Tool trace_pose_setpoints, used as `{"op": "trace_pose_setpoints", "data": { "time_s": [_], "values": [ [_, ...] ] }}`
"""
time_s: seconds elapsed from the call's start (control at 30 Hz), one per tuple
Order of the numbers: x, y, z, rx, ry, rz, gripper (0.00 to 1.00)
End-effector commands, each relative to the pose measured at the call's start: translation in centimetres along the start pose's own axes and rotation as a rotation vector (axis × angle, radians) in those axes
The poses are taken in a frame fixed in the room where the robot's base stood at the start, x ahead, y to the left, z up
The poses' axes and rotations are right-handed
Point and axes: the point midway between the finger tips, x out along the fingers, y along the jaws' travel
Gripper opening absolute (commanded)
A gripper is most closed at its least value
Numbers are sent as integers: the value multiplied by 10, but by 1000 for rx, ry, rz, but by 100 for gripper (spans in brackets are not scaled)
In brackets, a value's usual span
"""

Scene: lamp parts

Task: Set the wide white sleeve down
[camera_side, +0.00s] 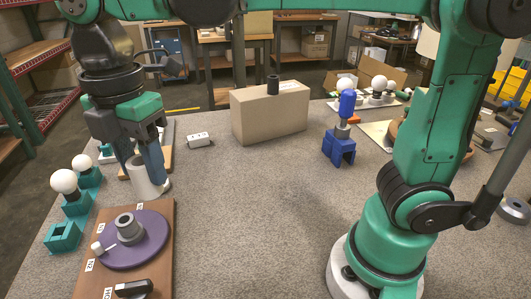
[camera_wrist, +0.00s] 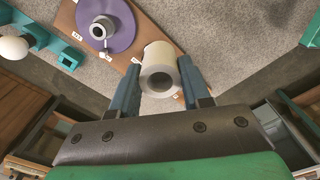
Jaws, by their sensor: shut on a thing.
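The wide white sleeve (camera_side: 147,178) is between the two blue fingers of my gripper (camera_side: 142,160) at the left of the side view. In the wrist view the sleeve (camera_wrist: 160,68) shows its round open end between the fingers of my gripper (camera_wrist: 155,85), which are shut on it. It is close over the work area behind the purple disc; whether its lower end touches a surface I cannot tell. The purple disc (camera_side: 150,250) carries a grey collar (camera_side: 129,229) and lies on a brown board (camera_side: 160,283) in front of the sleeve.
White bulbs stand in teal holders (camera_side: 76,204) at the left, with an empty teal holder (camera_side: 61,237) in front. A blue stand (camera_side: 339,149) is right of centre. The middle of the table is clear.

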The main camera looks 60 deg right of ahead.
Motion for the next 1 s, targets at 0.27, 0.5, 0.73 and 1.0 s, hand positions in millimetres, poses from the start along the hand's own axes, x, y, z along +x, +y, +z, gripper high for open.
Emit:
{"op": "trace_pose_setpoints", "data": {
  "time_s": [0.27,0.5,0.73,1.0],
  "values": [
    [43,93,114,97,0,0,0],
    [88,119,212,148,0,0,0],
    [112,120,250,163,0,0,0],
    [152,120,252,163,0,0,0]
  ]
}}
